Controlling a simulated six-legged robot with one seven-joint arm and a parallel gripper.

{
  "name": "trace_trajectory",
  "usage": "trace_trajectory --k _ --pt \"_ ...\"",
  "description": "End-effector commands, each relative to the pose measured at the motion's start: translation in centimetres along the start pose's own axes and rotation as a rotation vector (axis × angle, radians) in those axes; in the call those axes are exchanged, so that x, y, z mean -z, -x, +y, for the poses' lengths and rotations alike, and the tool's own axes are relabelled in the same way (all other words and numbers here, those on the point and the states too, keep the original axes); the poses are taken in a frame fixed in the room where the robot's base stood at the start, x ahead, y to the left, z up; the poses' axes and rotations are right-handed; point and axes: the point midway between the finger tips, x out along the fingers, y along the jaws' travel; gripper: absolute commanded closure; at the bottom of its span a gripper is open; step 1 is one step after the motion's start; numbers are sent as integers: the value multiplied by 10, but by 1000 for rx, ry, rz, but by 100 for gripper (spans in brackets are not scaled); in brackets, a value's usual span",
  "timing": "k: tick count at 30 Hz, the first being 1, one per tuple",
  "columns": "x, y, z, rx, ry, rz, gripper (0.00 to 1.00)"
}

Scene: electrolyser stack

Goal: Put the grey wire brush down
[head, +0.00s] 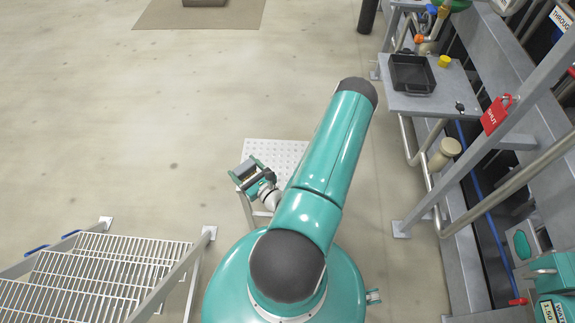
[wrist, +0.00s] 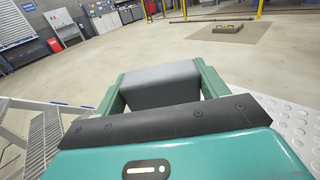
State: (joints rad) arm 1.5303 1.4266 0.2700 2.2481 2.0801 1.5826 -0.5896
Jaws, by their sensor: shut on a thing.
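My gripper (head: 252,174) is over the left edge of a light tread-plate stand (head: 284,151) in the head view. In the wrist view my gripper (wrist: 162,82) shows two teal fingers shut on a grey block, which I take for the grey wire brush (wrist: 160,75). Its bristles cannot be made out, and its near side is hidden behind the gripper body. The stand's studded top (wrist: 297,122) lies at the right of the wrist view. I cannot tell whether the brush touches the stand.
Grated steps (head: 100,275) with a rail stand at the lower left. At the right, a grey shelf (head: 400,103) carries a black tray (head: 424,83) and a yellow cup (head: 444,61). A red tag (head: 495,115) hangs near a diagonal post. The floor beyond the stand is clear.

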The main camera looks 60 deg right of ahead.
Motion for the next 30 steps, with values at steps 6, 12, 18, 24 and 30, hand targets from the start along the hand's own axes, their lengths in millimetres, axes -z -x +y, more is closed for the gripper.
trace_trajectory --k 6,12,18,24,30 --pt "10 2 -23 16 -2 2 51" --pt "29 -32 -51 18 -1 2 51" --pt "54 -63 -78 18 -3 4 51" --pt "88 -84 -96 18 -3 4 51" --pt "102 -92 -104 18 -4 3 51"
